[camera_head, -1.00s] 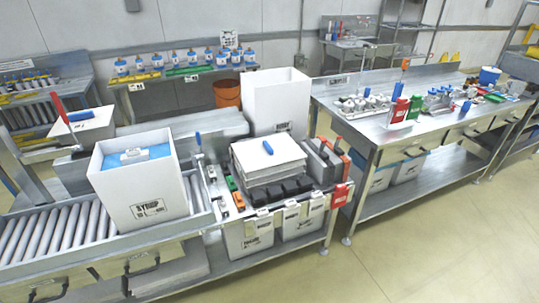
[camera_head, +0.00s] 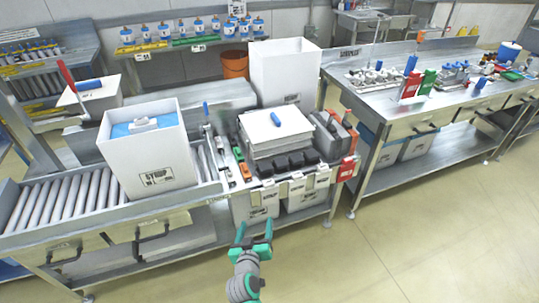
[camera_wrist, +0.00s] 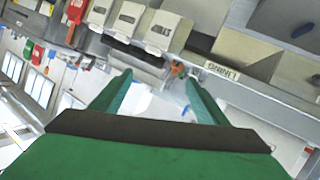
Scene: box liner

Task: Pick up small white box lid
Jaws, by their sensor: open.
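Two flat white pieces with blue handles could be the small white box lid; I cannot tell which. One white piece (camera_head: 290,121) lies on top of a stack on the middle bench. The other white piece (camera_head: 103,89) lies over a small box at the back left. My gripper (camera_head: 254,238) has green fingers, open and empty, low in front of the middle bench and apart from both. The wrist view shows its open fingers (camera_wrist: 158,82) with nothing between them. I cannot make out either lid there.
A white box labelled SYRUP (camera_head: 158,168) with a blue liner stands on the roller conveyor (camera_head: 72,198). A tall white box (camera_head: 288,70) stands behind the stack. Small black blocks and white bins line the bench front. The floor (camera_head: 420,235) at right is clear.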

